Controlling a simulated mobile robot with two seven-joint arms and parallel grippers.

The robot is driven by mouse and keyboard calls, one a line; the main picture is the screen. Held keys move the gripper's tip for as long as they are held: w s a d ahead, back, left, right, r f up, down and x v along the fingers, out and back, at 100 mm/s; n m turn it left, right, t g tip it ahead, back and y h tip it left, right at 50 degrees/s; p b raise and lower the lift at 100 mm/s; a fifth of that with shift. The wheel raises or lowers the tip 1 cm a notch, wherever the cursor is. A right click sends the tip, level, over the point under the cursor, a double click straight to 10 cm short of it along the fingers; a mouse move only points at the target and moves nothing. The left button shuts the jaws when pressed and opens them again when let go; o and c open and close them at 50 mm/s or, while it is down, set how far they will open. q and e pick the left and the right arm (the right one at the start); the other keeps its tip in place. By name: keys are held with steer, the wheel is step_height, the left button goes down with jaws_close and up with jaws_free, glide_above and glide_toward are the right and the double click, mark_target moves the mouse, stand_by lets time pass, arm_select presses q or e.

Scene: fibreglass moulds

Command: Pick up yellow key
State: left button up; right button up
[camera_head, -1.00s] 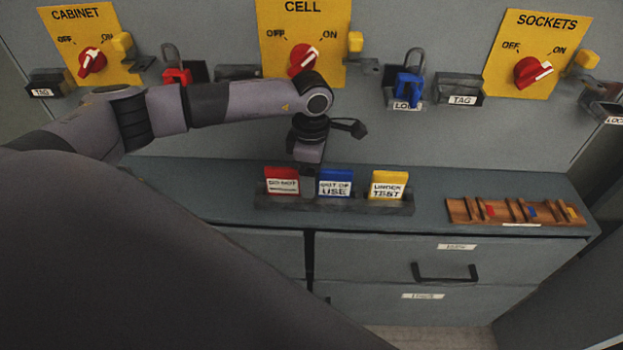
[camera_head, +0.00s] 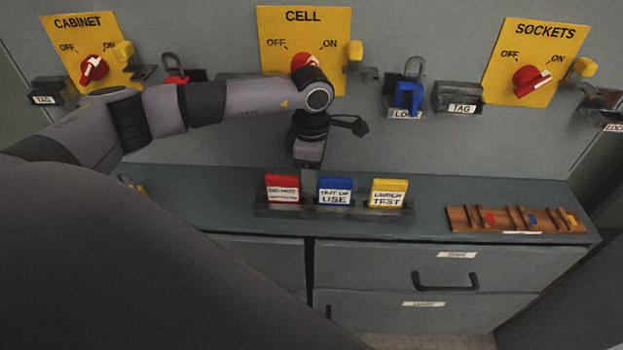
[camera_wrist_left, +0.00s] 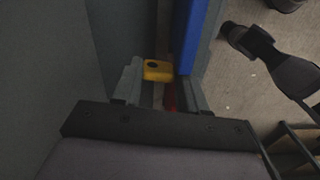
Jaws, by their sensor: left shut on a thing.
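My left gripper (camera_head: 308,172) points down at the tag holder, between the red and blue tags. In the left wrist view its jaws (camera_wrist_left: 160,82) are shut on a small yellow piece with a dark hole, which looks like the yellow key (camera_wrist_left: 157,70). The blue tag (camera_wrist_left: 191,35) stands just beyond it, and a bit of red shows between the fingers. In the head view the gripper's fingers hide the held piece. My right gripper is not in view.
The tag holder (camera_head: 360,211) carries red (camera_head: 283,189), blue (camera_head: 335,190) and yellow (camera_head: 388,192) tags. A wooden rack (camera_head: 460,219) with coloured pieces lies at the right. Switch panels and a blue padlock (camera_head: 407,96) are on the wall behind.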

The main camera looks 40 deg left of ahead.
arm_select(q)
step_height(320, 180, up, 25)
steer(key=p, duration=0.2)
steer(key=f, duration=1.4)
steer(key=s+f+b, duration=0.1)
steer(key=f, duration=0.6)
steer(key=shift+s+d, duration=0.1)
steer(key=shift+d, duration=0.25)
steer(key=shift+f, duration=2.45)
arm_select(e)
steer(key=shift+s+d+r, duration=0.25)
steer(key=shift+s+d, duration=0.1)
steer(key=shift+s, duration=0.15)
arm_select(q)
steer(key=shift+f+b, duration=0.5)
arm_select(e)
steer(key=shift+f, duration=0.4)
